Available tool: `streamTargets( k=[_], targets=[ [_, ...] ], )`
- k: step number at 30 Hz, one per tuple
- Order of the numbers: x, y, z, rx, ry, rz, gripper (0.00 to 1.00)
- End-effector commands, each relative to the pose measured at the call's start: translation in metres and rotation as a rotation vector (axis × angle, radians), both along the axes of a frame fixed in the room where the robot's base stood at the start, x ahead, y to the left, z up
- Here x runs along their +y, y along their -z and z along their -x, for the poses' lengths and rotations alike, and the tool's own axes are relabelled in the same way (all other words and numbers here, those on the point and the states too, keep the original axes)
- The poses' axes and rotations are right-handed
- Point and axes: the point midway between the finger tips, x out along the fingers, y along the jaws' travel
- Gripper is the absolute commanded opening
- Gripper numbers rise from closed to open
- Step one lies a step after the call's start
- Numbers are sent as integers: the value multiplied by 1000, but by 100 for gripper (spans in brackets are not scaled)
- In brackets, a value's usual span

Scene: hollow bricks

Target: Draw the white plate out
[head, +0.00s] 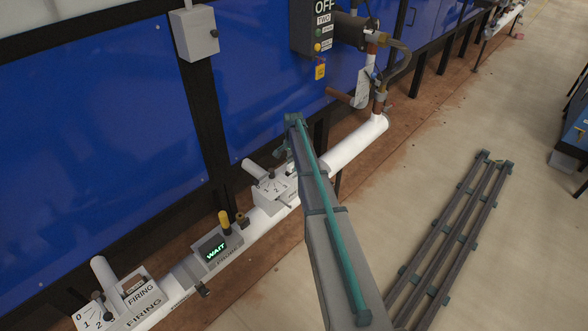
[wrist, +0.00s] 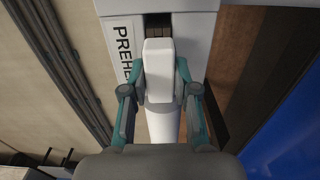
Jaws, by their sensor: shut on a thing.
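In the wrist view a white, round-cornered piece (wrist: 158,60), which looks like the end of the white plate, stands out in front of a dark slot (wrist: 158,22) in a pale housing. My gripper (wrist: 161,75) has one teal-and-grey finger on each side of it and is shut on it. How much of the plate sits inside the slot is hidden. In the head view my arm reaches to the white pipe (head: 355,143), and the held piece cannot be made out behind it.
A "PREHE…" label (wrist: 124,50) is beside the slot. The pipe carries a "WAIT" display (head: 213,248) and a dial box labelled "FIRING" (head: 140,298). A blue wall (head: 90,130) stands behind. Dark rails (head: 455,230) lie on the open floor at right.

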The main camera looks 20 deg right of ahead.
Motion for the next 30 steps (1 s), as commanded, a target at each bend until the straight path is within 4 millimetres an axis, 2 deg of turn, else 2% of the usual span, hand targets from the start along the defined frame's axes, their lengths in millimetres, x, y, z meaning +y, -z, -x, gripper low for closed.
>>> streamTargets(
  k=[30],
  targets=[
    [0,-22,0,0,0,0,0]
  ],
)
